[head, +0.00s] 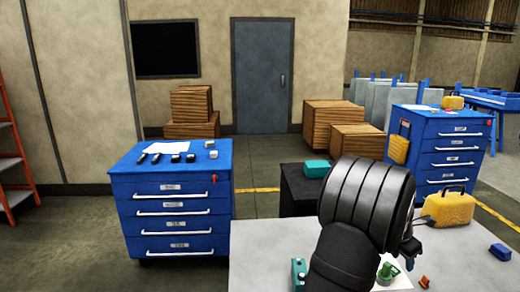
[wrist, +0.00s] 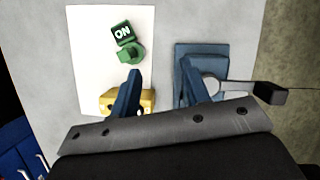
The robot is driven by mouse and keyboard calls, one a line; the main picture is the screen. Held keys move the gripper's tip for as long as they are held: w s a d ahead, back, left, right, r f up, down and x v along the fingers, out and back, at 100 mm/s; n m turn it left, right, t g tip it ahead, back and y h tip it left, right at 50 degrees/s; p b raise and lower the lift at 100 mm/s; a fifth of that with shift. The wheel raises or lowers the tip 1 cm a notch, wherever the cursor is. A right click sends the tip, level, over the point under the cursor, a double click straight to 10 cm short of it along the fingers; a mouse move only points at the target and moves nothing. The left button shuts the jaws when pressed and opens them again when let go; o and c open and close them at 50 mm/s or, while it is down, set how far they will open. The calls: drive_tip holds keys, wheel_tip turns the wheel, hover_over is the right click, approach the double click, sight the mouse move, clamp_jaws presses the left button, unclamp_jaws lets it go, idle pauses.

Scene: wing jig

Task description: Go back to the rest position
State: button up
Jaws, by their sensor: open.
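My gripper (wrist: 160,84) shows in the wrist view as two blue fingers spread apart, with nothing between them. It points down over the grey work table (head: 265,257). Below it lies a white sheet (wrist: 90,50) with a green part marked "ON" (wrist: 124,40). A yellow block (wrist: 108,101) sits at the sheet's near edge, partly hidden by the left finger. A blue-grey block (wrist: 205,50) lies beyond the right finger.
On the table are a teal item (head: 298,273), a small orange-red part (head: 424,282), a blue block (head: 500,252) and a yellow case (head: 449,207). Blue tool cabinets stand at left (head: 172,200) and back right (head: 445,145). The table's left part is mostly clear.

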drive_tip(key=w+a+m, duration=0.2)
drive_tip(key=a, duration=0.4)
drive_tip(key=w+a+m+g, duration=0.1)
drive_tip(key=w+a+m, duration=0.1)
drive_tip(key=a, duration=0.4)
drive_tip(key=w+a+m+g, duration=0.1)
drive_tip(key=w+a+m, duration=0.1)
drive_tip(key=a, duration=0.4)
drive_tip(key=shift+w+a+f, duration=0.15)
drive_tip(key=shift+a+f, duration=0.15)
